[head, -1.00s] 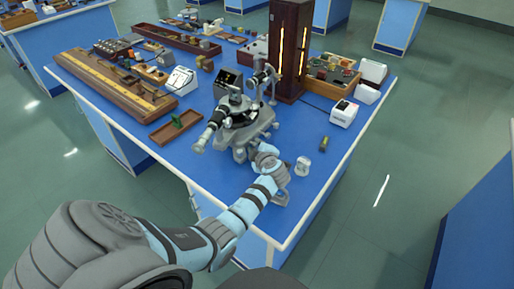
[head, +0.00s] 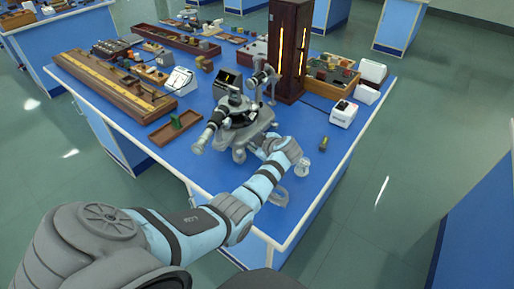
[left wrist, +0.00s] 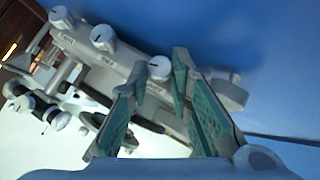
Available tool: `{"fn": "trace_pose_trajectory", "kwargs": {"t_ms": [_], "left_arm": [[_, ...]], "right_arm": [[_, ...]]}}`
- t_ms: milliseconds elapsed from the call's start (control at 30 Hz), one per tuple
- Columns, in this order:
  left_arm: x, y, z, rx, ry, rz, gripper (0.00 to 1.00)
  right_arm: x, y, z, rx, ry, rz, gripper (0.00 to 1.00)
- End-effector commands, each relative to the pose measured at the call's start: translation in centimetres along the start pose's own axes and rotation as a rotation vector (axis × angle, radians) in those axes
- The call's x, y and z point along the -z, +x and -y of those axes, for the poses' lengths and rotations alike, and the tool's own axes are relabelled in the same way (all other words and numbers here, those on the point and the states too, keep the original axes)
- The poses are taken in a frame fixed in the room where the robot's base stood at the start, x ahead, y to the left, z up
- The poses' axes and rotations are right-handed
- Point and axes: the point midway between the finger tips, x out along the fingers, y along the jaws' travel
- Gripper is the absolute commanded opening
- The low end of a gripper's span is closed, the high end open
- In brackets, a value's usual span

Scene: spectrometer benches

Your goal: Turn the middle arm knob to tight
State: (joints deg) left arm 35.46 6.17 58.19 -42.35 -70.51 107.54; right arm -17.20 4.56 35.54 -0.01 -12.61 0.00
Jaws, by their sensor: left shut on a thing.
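The grey spectrometer (head: 240,115) stands on the blue bench, with its black telescope tube pointing to the lower left in the head view. In the left wrist view a grey bar of it carries a row of pale round knobs with dark pointer lines. My left gripper (left wrist: 163,60) is shut on the knob (left wrist: 159,69) nearest to me in that row. A second knob (left wrist: 103,37) and a third knob (left wrist: 60,16) lie farther left along the bar. The lettering beside them is too small to read surely. In the head view my left gripper (head: 261,139) is at the spectrometer's right side, partly hidden by my wrist.
A clear glass piece (head: 302,168) stands close to the right of my wrist. A small brass-coloured cylinder (head: 324,144) and a white box (head: 343,114) are farther right. A dark wooden lamp housing (head: 289,50) stands behind.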

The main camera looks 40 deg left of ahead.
Motion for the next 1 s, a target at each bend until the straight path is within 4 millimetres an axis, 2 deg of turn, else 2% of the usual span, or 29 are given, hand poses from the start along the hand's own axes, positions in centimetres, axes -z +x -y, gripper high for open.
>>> {"fn": "trace_pose_trajectory", "kwargs": {"t_ms": [400, 967, 1000], "left_arm": [[-0.2, 0.2, -0.4, 0.163, 0.163, -0.001, 0.0], [-0.1, 0.1, -0.5, 0.193, 0.194, 0.0, 0.0], [-0.1, 0.1, -0.5, 0.193, 0.194, 0.0, 0.22]], "right_arm": [[-0.3, 2.8, 0.2, 0.0, 0.0, 0.0, 0.0], [-0.3, 3.1, 0.2, 0.0, 0.0, 0.0, 0.0], [-0.3, 3.1, 0.2, 0.0, 0.0, 0.0, 0.0]]}}
